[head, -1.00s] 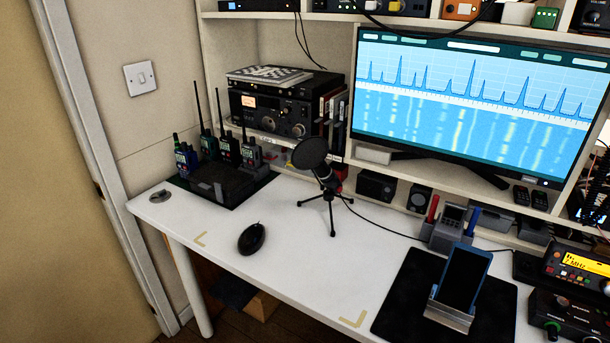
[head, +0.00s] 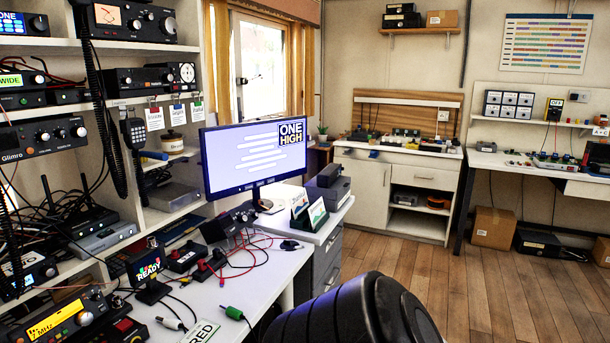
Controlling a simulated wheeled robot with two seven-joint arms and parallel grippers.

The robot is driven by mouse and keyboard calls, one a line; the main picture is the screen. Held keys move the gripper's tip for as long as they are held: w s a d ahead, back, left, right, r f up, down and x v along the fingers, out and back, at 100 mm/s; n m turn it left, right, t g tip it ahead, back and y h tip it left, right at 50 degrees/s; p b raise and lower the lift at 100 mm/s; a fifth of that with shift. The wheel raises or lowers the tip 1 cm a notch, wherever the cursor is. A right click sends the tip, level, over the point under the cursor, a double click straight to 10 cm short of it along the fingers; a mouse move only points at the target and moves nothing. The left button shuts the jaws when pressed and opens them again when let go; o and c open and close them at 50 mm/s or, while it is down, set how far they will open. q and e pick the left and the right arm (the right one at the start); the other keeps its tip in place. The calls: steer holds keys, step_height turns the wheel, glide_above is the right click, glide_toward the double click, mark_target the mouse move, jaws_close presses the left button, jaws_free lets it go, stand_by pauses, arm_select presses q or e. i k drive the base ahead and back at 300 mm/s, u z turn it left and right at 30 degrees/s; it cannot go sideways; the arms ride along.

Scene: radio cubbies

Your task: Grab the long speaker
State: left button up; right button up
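I cannot pick out a long speaker with certainty in the head view. A dark boxy unit (head: 228,226) sits on the white desk (head: 262,283) below the blue-framed monitor (head: 254,159), but I cannot tell if it is a speaker. Dark stacked boxes (head: 327,188) stand on the grey drawer unit beyond the desk. Neither of my grippers is in view, so what they hold does not show.
Shelves of radios (head: 42,138) fill the left side. Cables and small devices crowd the desk. A large dark rounded object (head: 352,312) blocks the bottom middle. A white cabinet (head: 365,183) and a workbench (head: 520,168) stand farther back. The wooden floor (head: 480,275) between is open.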

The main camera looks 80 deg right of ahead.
mark_target(329, 177)
steer(key=z, duration=3.55)
steer(key=i, duration=4.5)
steer(key=u, duration=2.2)
